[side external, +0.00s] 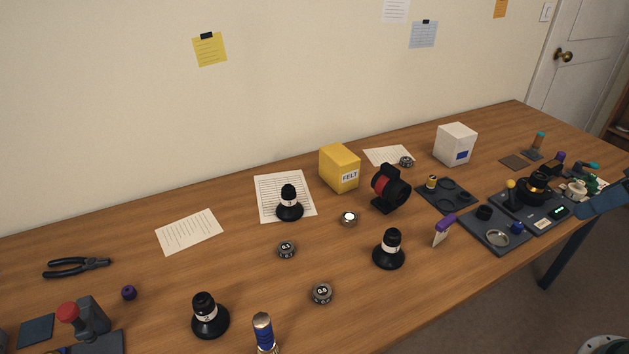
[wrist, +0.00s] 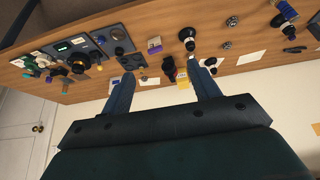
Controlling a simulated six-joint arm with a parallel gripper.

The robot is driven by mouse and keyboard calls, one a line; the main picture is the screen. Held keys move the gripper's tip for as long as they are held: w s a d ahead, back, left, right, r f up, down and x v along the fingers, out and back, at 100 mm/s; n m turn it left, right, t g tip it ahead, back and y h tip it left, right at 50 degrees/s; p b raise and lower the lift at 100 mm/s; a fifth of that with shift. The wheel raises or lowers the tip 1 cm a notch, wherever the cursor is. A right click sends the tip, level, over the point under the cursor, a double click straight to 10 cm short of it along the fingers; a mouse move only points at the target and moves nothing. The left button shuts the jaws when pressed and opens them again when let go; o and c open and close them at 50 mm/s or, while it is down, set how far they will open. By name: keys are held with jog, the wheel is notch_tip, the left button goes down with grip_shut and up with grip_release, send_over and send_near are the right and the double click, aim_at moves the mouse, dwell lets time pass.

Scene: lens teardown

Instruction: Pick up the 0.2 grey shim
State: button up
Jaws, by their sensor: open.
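Several small round grey discs lie on the wooden table. One disc (side external: 287,249) carries a label that looks like 0.1. Another disc (side external: 321,293), nearer the front edge, has a label that looks like 0.8 or 0.6. A third disc (side external: 348,218) has a bright, unreadable top. A fourth disc (side external: 406,161) lies by a paper at the back, its label too small to read. I cannot tell which is the 0.2 grey shim. My gripper (wrist: 160,68) is open and empty in the wrist view, its fingers wide apart, away from the discs.
Black knobbed pieces (side external: 289,204) (side external: 389,250) (side external: 210,316) stand around the discs. A yellow FELT box (side external: 339,168), a black and red device (side external: 390,189) and a white box (side external: 455,144) stand behind. Dark trays (side external: 497,230) crowd the right. Pliers (side external: 76,267) lie left. Bare wood surrounds the front discs.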

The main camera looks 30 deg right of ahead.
jog(key=w+d+r+n, duration=0.1)
jog(key=w+d, duration=0.2)
jog(key=w, duration=1.1)
jog(key=w+d, duration=0.3)
jog(key=w, duration=1.1)
jog(key=w+d+f, duration=0.6)
jog(key=w+f, duration=0.3)
jog(key=f, duration=0.1)
jog(key=w+d+f+n+y, duration=0.1)
jog(key=w+d+f, duration=0.6)
jog(key=w+f, duration=0.2)
jog(key=shift+w+d+f, duration=0.3)
jog(key=shift+w+f, duration=0.05)
jog(key=shift+f, duration=0.25)
jog(key=shift+f, duration=0.1)
send_over(406, 162)
jog(key=s+d, duration=0.2)
jog(key=s, duration=0.1)
jog(key=shift+w+f, duration=0.15)
jog(key=shift+f, duration=1.7)
jog(key=shift+w+f, duration=0.1)
jog(key=shift+f, duration=1.7)
